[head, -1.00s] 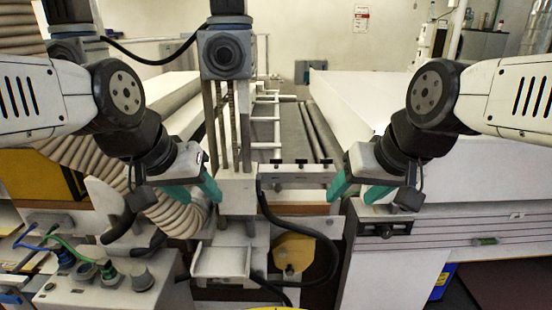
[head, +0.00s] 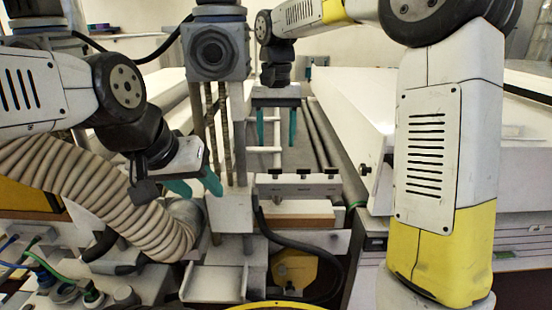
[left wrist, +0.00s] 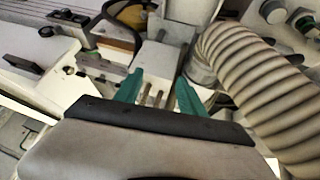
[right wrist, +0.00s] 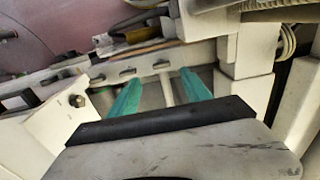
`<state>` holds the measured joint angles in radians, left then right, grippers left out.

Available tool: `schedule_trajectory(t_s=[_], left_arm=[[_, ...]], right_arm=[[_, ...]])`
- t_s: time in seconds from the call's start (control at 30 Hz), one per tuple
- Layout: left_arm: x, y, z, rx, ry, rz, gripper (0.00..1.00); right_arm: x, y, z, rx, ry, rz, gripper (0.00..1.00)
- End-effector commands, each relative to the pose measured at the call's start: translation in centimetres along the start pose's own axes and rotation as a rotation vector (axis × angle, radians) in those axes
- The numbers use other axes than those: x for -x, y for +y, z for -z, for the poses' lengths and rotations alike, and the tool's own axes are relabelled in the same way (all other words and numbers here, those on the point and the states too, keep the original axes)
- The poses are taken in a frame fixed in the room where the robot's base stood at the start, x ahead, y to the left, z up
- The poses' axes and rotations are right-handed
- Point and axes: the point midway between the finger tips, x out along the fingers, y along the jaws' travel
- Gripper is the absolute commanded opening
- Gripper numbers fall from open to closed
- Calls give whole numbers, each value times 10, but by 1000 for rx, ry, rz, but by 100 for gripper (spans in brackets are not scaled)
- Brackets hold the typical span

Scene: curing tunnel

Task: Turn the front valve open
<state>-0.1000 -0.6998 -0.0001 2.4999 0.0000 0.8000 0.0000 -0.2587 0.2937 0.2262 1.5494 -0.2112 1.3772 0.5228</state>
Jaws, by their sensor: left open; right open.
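No part is clearly marked as the front valve. A pale bar (head: 300,187) with a row of small black knobs (head: 303,172) stands right of the central post; whether one is the valve I cannot tell. The bar also shows in the right wrist view (right wrist: 143,66). My right gripper (head: 276,140) is open and empty, fingers pointing down, behind and above the bar; in the right wrist view its fingers (right wrist: 162,82) point toward the bar without touching it. My left gripper (head: 195,187) is open and empty, left of the post, near the ribbed hose.
A large ribbed hose (head: 110,190) curves at the left below my left gripper. The post with a square grey head (head: 214,52) stands between my grippers. A black cable (head: 300,240) loops below the bar. A long white panel (head: 360,125) lies to the right.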

Motion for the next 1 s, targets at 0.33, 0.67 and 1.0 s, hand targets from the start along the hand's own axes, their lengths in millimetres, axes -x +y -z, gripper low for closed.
schedule_trajectory(t_s=[0.33,0.67,1.0], left_arm=[[0,0,0,0,0,0,47],[0,0,0,0,0,0,47],[0,0,0,0,0,0,47]], right_arm=[[-41,-2,2,-4,-11,-5,56],[-77,-2,2,-2,-6,-3,56],[-79,-2,2,-3,-6,-3,47]])
